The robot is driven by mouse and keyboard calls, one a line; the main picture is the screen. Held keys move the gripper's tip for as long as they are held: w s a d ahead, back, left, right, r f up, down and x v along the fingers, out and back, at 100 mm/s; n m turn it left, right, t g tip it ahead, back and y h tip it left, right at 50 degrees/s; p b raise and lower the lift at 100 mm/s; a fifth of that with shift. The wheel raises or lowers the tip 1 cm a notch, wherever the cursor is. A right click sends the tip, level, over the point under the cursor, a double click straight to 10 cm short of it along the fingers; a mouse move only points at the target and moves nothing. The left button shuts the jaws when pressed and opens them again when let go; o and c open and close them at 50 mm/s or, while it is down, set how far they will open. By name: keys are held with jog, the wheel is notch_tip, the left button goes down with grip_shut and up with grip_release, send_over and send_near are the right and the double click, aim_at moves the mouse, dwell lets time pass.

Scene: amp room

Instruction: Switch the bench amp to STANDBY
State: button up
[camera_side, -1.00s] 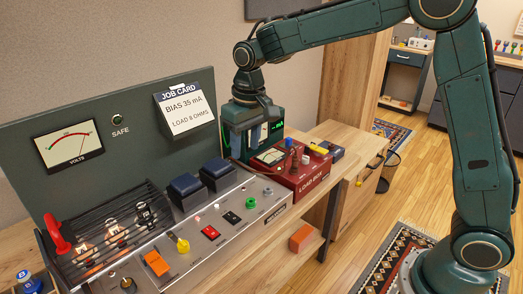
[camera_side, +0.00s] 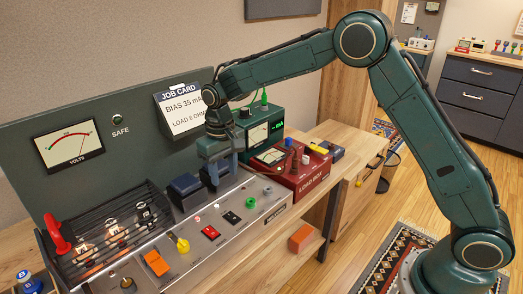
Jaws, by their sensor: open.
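The bench amp (camera_side: 188,247) is a long grey metal chassis on the bench. Along its top are an orange rocker (camera_side: 156,262), a yellow knob (camera_side: 182,245), a red rocker (camera_side: 210,232) and a black rocker (camera_side: 232,217). Their labels are too small to read, so I cannot tell which one is STANDBY. My gripper (camera_side: 223,181) is open, with its blue fingers pointing down, above the amp's back right part. It partly hides the right one of two dark blue transformer blocks (camera_side: 186,188) and is apart from the rockers.
Caged tubes and a red lever (camera_side: 56,234) stand at the amp's left. A VOLTS meter (camera_side: 68,145), a SAFE lamp (camera_side: 118,118) and a job card (camera_side: 181,110) are on the back panel. A green meter box (camera_side: 262,130) and red load box (camera_side: 308,175) stand right.

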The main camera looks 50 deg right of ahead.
aim_at(228, 214)
notch_tip(228, 214, down, 13)
jog(key=shift+r, duration=0.15)
dwell(0.4)
